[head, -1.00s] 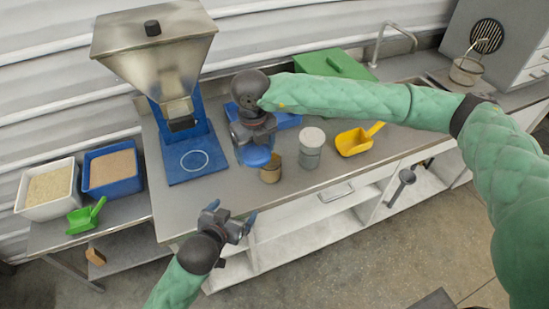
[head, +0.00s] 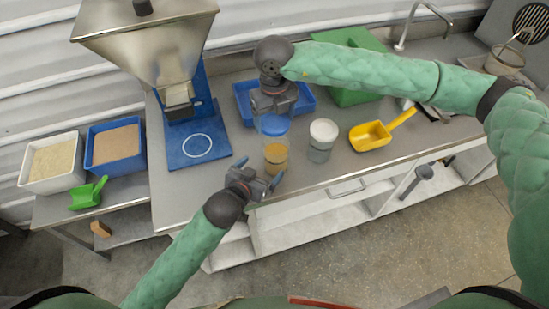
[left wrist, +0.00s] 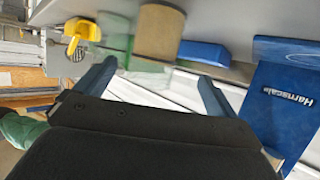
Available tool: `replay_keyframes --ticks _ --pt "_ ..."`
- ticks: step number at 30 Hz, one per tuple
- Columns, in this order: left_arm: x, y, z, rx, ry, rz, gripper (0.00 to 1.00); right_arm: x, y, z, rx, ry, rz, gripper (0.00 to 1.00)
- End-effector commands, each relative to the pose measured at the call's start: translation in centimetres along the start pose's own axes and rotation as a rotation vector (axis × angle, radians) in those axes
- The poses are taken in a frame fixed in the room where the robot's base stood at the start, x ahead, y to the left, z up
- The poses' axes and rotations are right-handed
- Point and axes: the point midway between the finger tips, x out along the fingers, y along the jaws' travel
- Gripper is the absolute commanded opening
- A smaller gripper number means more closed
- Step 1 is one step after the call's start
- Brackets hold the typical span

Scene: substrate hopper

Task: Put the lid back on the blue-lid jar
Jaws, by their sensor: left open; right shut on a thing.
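The jar (head: 276,158) with tan contents stands on the grey counter near its front edge. It also shows in the left wrist view (left wrist: 160,32), between the spread fingers and beyond them. The blue lid (head: 274,125) is in my right gripper (head: 273,112), which is shut on it. The lid appears right at the jar's mouth; I cannot tell whether they touch. My left gripper (head: 258,171) is open and empty, low in front of the jar, with its fingers pointing toward it; its fingers also show in the left wrist view (left wrist: 155,85).
A white-lidded jar (head: 322,140) stands close right of the jar. A yellow scoop (head: 370,136) lies further right. A blue tray (head: 243,105) is behind, and the hopper (head: 150,45) with its blue base (head: 195,150) stands left. Bare counter lies front left.

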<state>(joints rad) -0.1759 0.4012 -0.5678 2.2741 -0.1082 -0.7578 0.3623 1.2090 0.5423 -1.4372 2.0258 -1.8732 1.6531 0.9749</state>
Motion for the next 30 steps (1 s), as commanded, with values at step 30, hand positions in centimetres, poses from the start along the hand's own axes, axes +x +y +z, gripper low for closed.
replay_keyframes --ticks 30 --pt "9.7 0.1 0.0 0.000 0.000 0.001 0.95 -0.1 0.0 0.0 0.000 0.000 0.000 0.55"
